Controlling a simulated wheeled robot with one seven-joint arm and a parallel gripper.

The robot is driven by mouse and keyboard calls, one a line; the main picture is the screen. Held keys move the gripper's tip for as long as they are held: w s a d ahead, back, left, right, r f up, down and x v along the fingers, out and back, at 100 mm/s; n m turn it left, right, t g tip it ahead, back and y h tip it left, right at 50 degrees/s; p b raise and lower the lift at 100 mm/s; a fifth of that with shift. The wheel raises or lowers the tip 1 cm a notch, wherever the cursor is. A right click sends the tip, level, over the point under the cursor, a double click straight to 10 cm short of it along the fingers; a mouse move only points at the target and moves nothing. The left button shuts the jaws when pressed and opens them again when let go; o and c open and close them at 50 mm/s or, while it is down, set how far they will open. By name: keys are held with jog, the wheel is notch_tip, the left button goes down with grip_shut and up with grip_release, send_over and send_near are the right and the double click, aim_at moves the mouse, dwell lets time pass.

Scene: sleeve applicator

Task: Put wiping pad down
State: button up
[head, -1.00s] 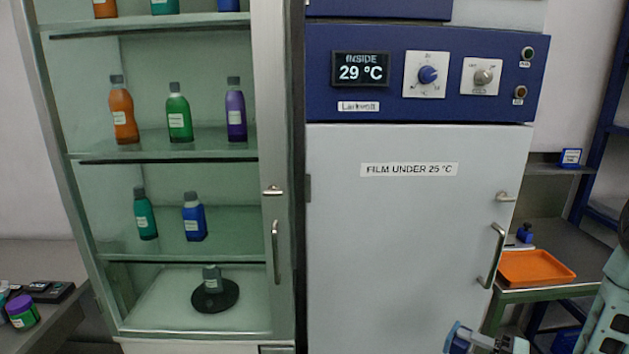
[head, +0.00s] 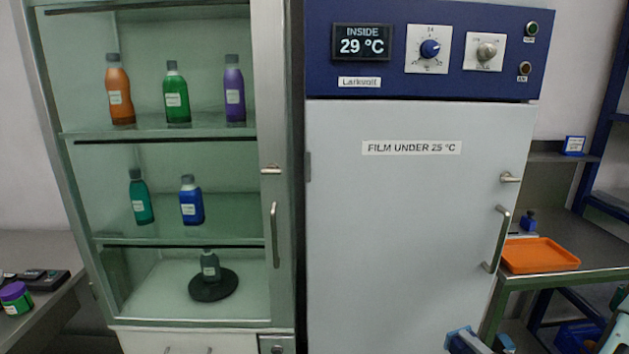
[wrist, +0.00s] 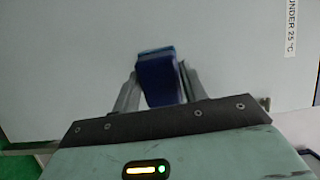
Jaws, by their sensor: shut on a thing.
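The wiping pad (wrist: 160,80) is a dark blue block with a lighter blue far edge. My gripper (wrist: 160,75) is shut on it in the wrist view, one grey finger on each side. The pad is held in front of the pale door of the cabinet labelled "FILM UNDER 25 °C" (head: 400,220). In the head view, a blue end of the pad (head: 460,341) shows at the bottom edge. Most of my gripper is cut off below that frame.
An orange tray (head: 540,255) lies on a metal side table (head: 590,262) at the right, with a small blue item (head: 528,221) behind it. A glass cabinet (head: 277,120) with bottles stands left. A grey bench (head: 35,250) at far left holds a purple-lidded jar (head: 15,298).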

jog(key=s+f+m+h, duration=0.1)
jog(key=h, duration=0.1)
jog(key=s+f+m+t+h, duration=0.1)
jog(key=m+h, duration=0.1)
jog(key=h, duration=0.1)
jog(key=s+f+m+h, duration=0.1)
jog(key=s+m+h, duration=0.1)
jog(key=shift+d+h, duration=0.15)
jog(key=shift+h, duration=0.15)
jog(key=shift+w+r+t, duration=0.1)
jog(key=shift+r+t, duration=0.05)
jog(key=shift+t, duration=0.15)
jog(key=shift+a, duration=0.2)
